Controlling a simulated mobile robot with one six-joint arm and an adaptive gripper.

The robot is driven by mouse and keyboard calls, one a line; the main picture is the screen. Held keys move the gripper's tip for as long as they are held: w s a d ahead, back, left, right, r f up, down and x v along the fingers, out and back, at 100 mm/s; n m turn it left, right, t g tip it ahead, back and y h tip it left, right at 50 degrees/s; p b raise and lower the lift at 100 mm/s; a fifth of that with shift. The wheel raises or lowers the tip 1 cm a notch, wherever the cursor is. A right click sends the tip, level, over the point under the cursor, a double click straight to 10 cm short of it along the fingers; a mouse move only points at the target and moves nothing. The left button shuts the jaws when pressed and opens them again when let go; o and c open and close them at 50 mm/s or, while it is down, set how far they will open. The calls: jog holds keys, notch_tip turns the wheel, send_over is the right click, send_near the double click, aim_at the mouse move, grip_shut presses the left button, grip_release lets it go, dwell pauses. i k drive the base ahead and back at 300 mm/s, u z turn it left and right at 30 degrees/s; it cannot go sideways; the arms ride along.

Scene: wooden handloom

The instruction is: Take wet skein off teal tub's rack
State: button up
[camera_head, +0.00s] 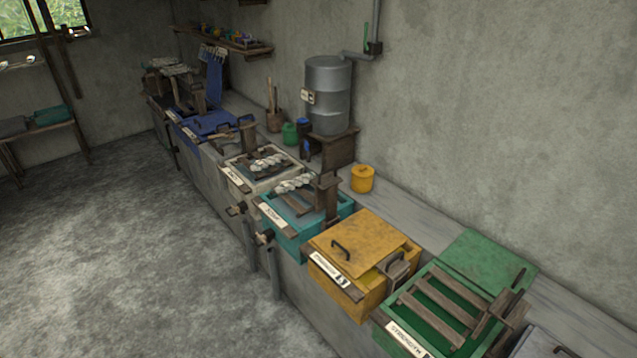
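The teal tub (287,244) stands in the row of tubs along the wall bench, between a pale tub and a yellow one. Its wooden rack (308,200) lies across its top. A pale, twisted skein (293,184) lies at the rack's far end, near the pale tub's edge. A similar pale skein (266,163) lies on the pale tub's rack. I cannot tell from here whether either skein is wet. My gripper is not in view.
The yellow lidded tub (372,229) and green tub (437,325) stand nearer. The pale tub (243,181) and blue tub (212,124) stand farther. A metal drum (328,95) and yellow pot (362,178) stand behind. The concrete floor (130,260) at left is clear.

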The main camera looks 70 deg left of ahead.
aim_at(283, 188)
jog(key=z, duration=1)
jog(key=k, duration=1.65)
jog(key=u, duration=1.9)
